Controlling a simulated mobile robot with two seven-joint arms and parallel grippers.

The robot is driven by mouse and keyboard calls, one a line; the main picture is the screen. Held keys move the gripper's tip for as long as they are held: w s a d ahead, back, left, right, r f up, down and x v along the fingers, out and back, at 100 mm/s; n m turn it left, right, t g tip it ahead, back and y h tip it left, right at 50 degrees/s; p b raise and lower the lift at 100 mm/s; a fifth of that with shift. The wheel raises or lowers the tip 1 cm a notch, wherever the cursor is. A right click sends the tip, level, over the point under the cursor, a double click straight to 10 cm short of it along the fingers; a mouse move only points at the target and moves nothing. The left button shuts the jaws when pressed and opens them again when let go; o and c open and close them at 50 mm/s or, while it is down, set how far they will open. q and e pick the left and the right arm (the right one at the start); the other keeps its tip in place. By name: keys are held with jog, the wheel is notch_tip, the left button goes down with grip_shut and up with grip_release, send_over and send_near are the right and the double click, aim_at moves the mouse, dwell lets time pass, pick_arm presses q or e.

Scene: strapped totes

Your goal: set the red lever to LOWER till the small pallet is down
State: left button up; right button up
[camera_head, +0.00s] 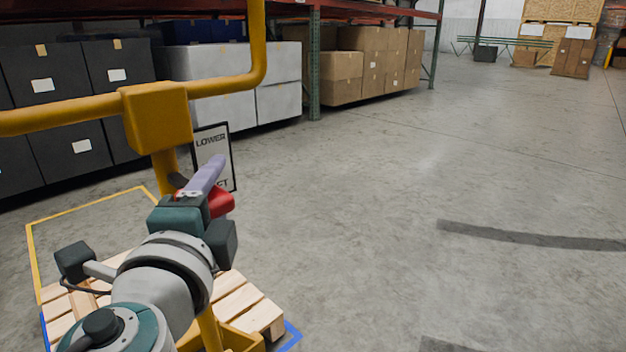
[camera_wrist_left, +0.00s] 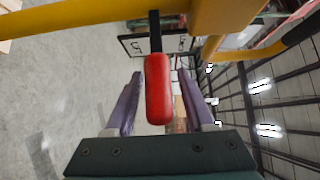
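The red lever (camera_head: 222,201) sits on the yellow post, beside the lower end of a sign (camera_head: 213,150). In the left wrist view the red grip (camera_wrist_left: 158,92) lies between the two open fingers, with a gap on each side. The small wooden pallet (camera_head: 238,301) is low at the bottom left, partly behind my arm; I cannot tell whether it touches the floor. My right gripper is out of view.
A yellow handle bar (camera_head: 70,113) and its block (camera_head: 157,117) stand close above the gripper. Yellow (camera_head: 85,204) and blue floor lines surround the pallet. Shelving with dark totes and cartons (camera_head: 370,60) is behind. The floor to the right is clear.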

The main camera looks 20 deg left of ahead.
pick_arm(q)
grip_shut()
dwell(1.2)
